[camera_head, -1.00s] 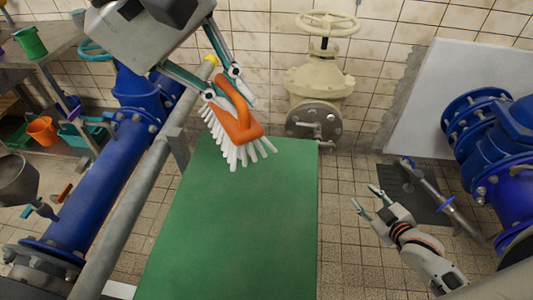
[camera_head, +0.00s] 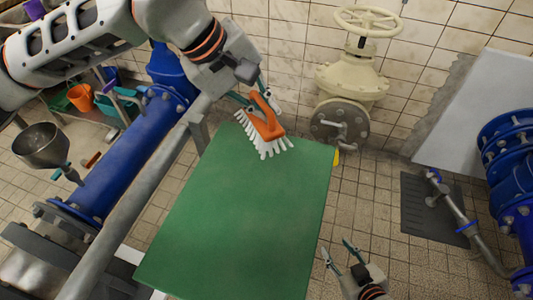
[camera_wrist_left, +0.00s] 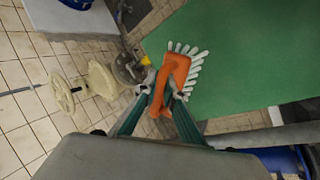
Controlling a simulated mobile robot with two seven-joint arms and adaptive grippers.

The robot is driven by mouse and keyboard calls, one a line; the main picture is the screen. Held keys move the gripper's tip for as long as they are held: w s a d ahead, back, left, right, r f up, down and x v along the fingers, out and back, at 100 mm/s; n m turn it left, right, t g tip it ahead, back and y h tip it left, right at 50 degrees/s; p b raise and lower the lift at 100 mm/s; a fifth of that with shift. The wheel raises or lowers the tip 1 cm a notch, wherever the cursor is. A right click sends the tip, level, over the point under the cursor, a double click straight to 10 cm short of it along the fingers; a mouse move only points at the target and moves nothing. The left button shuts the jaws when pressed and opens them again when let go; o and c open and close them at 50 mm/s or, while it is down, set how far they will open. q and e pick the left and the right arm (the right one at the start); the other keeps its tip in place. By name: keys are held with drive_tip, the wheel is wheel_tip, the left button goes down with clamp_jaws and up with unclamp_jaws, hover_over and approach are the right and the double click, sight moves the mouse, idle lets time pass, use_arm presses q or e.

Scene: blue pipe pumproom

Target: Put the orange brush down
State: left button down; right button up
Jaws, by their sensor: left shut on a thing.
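The orange brush (camera_head: 268,127) with white bristles is at the far end of the green tabletop (camera_head: 240,215). My left gripper (camera_head: 254,100) is shut on its orange handle. In the left wrist view, the brush (camera_wrist_left: 175,72) sits between the fingertips of my left gripper (camera_wrist_left: 160,88), its bristles pointing toward the green top (camera_wrist_left: 230,60). I cannot tell whether the bristles touch the surface. My right gripper (camera_head: 342,252) is low at the right of the green top, its fingers apart and empty.
A cream valve (camera_head: 352,75) stands behind the table by the tiled wall. A grey rail (camera_head: 135,200) and a blue pipe (camera_head: 130,155) run along the left. A metal funnel (camera_head: 42,146) and an orange bucket (camera_head: 80,97) are further left. The green top is otherwise clear.

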use_arm(q)
wheel_tip(320, 180, down, 14)
drive_tip(key=shift+r+b, duration=0.15)
drive_tip(key=shift+b, duration=0.3)
drive_tip(key=c, duration=2.1)
unclamp_jaws()
drive_tip(key=shift+c, duration=0.2)
drive_tip(key=v, duration=1.2)
drive_tip(key=shift+p, duration=0.35)
